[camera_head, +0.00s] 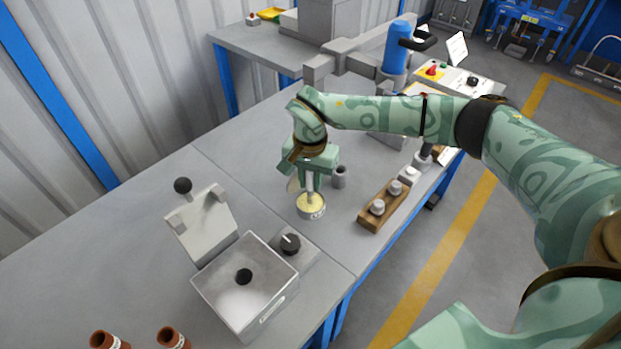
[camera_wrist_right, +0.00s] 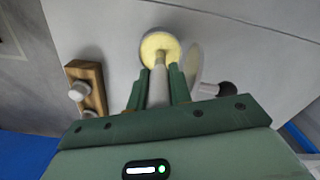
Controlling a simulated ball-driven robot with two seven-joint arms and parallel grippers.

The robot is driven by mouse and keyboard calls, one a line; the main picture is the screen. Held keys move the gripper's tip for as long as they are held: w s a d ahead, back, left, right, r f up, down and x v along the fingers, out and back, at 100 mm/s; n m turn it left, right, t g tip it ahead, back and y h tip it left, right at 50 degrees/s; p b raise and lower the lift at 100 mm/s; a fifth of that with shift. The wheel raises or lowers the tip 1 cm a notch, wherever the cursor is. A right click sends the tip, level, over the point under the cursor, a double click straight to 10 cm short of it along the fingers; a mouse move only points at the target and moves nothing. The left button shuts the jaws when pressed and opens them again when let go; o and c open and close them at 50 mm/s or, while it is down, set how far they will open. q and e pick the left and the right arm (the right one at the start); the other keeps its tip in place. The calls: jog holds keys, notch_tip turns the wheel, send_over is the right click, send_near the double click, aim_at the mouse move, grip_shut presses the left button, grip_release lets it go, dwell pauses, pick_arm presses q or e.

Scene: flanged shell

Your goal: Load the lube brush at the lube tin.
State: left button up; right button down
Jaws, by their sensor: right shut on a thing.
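The lube tin (camera_head: 312,213) is a small round tin with pale yellow contents, standing on the grey bench. It also shows at the top of the right wrist view (camera_wrist_right: 160,43). My right gripper (camera_head: 309,181) is directly above the tin, pointing down. In the wrist view its green fingers (camera_wrist_right: 160,80) are shut on the lube brush (camera_wrist_right: 158,84), a pale grey handle. The brush (camera_head: 310,193) stands about upright, its lower end at the yellow contents. Its bristles are hidden, and I cannot tell how deep it sits. My left gripper is out of view.
A pale disc (camera_wrist_right: 195,63) and a grey cup (camera_head: 339,177) are close beside the tin. A wooden block (camera_head: 370,218) with grey pegs stands to the right. Bare bench lies far left.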

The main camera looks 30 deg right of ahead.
dwell(0.3)
